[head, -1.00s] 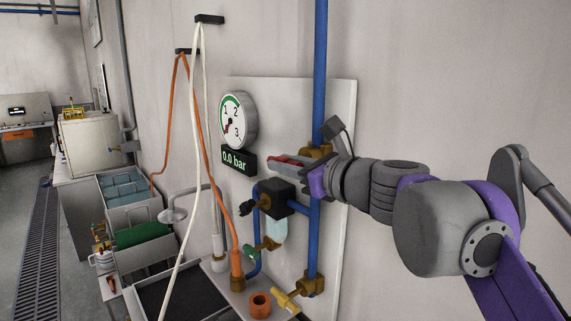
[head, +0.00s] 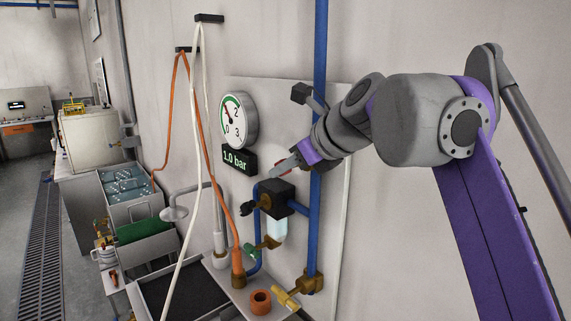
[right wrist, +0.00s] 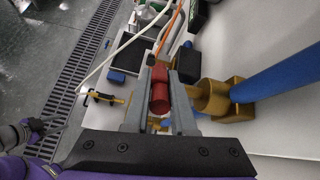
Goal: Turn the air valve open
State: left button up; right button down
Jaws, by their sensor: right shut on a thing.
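The air valve sits on the blue vertical pipe (head: 320,60) on the wall panel. Its red handle (right wrist: 160,92) lies between the fingers of my right gripper (right wrist: 159,80), which is shut on it. Its brass body (right wrist: 213,98) shows just right of the fingers. In the head view, my right gripper (head: 284,168) points down and left, and its fingers and wrist hide most of the valve. The round gauge (head: 238,120) has its needle near 1, and the display (head: 239,159) reads 1.0 bar.
Orange (head: 192,120) and white hoses hang left of the gauge. A dark tray (head: 183,287) stands below. The wall at right is bare.

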jog(key=shift+r, duration=0.1)
jog(key=c, duration=0.8)
grip_release()
jog(key=shift+o, duration=0.2)
jog(key=v, duration=0.7)
jog(key=shift+s+d, duration=0.1)
jog(key=shift+d, duration=0.05)
